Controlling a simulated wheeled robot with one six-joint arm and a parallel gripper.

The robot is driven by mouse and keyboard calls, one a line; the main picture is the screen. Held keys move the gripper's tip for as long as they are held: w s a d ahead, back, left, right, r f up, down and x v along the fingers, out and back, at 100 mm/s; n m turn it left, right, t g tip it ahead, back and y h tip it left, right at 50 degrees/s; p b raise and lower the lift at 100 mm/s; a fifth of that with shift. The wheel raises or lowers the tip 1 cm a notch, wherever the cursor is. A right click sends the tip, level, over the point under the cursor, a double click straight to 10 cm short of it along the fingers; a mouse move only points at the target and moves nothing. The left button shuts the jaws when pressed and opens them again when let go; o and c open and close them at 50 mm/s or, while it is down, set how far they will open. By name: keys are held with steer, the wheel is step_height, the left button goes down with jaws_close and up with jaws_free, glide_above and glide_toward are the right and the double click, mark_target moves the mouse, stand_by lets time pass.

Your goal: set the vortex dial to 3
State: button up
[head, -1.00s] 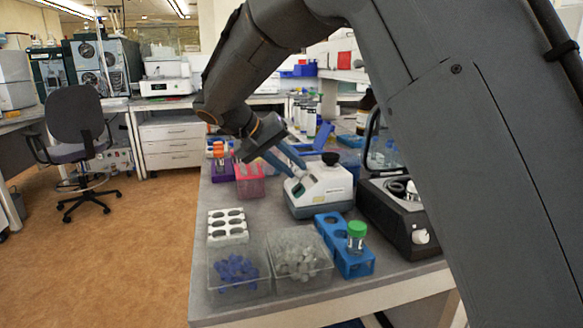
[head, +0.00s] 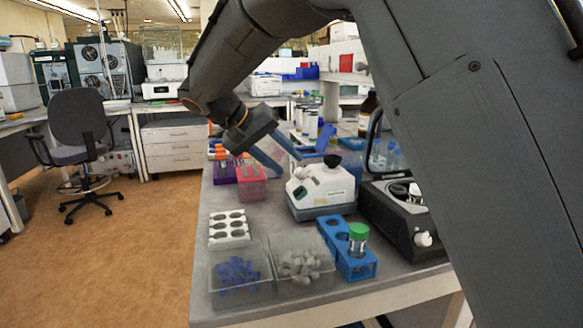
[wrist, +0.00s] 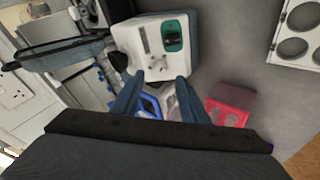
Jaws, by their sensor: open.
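The vortex mixer (head: 322,190) is a white box with a black cup (head: 332,160) on top, standing on the grey bench. In the wrist view its white body (wrist: 145,42) is ahead of the fingers, with a green panel (wrist: 173,36) at its right side. Small dark features show on its left face in the head view; the dial and its number are too small to read. My gripper (head: 289,164) is open and empty, its two blue fingers (wrist: 158,80) apart, above and behind the mixer in the head view. I see no contact with it.
A pink rack (head: 251,190) with tubes stands left of the mixer. A blue rack (head: 358,268) with a green-capped tube is in front. A black device (head: 392,222) stands close at right. A white rack (head: 229,242) and two clear bins (head: 240,293) lie at front left.

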steer(key=v, duration=0.3)
steer(key=shift+s+a+r, duration=0.15)
steer(key=shift+a+r, duration=0.05)
steer(key=shift+r, duration=0.05)
